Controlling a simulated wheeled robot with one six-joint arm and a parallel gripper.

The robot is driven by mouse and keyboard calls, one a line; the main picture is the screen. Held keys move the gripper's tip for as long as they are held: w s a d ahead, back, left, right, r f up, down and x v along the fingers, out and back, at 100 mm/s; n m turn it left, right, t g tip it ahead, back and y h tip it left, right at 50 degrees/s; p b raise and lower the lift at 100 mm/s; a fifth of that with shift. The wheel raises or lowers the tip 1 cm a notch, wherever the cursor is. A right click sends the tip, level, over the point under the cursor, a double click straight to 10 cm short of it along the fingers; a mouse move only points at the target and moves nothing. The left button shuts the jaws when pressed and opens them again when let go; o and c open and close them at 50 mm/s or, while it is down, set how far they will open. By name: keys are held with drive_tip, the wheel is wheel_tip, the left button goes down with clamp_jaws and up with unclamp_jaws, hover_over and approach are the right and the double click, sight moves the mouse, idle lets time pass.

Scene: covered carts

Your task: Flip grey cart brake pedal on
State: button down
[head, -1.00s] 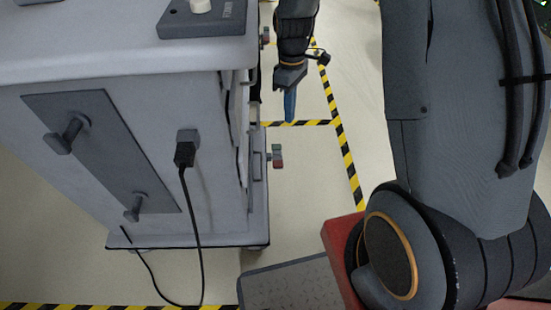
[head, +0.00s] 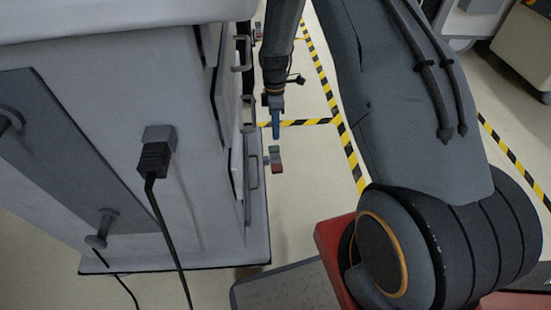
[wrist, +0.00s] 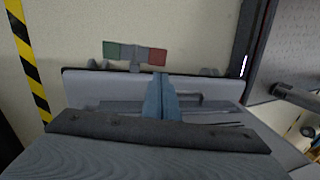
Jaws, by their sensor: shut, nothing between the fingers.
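The grey cart (head: 190,190) stands at the left in the head view. Its brake pedal (head: 275,158) sticks out low from the cart's right side, with a green part and a red part. In the wrist view the pedal (wrist: 135,53) shows green at left, grey in the middle and red at right, just beyond the cart's base edge (wrist: 95,88). My gripper (head: 276,127) points down with its blue fingers shut and empty. In the head view it appears just above the pedal. In the wrist view its fingertips (wrist: 160,80) appear just short of the pedal, apart from it.
A black plug and cable (head: 155,165) hang from the cart's near face. Drawer handles (head: 252,170) project on its right side. Yellow-black tape (head: 345,150) marks the floor, which is clear right of the pedal. Other carts (head: 528,45) stand at the far right.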

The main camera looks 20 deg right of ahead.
sight(276, 168)
drive_tip(key=b+x, duration=0.3)
drive_tip(key=x, duration=1.1)
drive_tip(key=shift+b, duration=0.4)
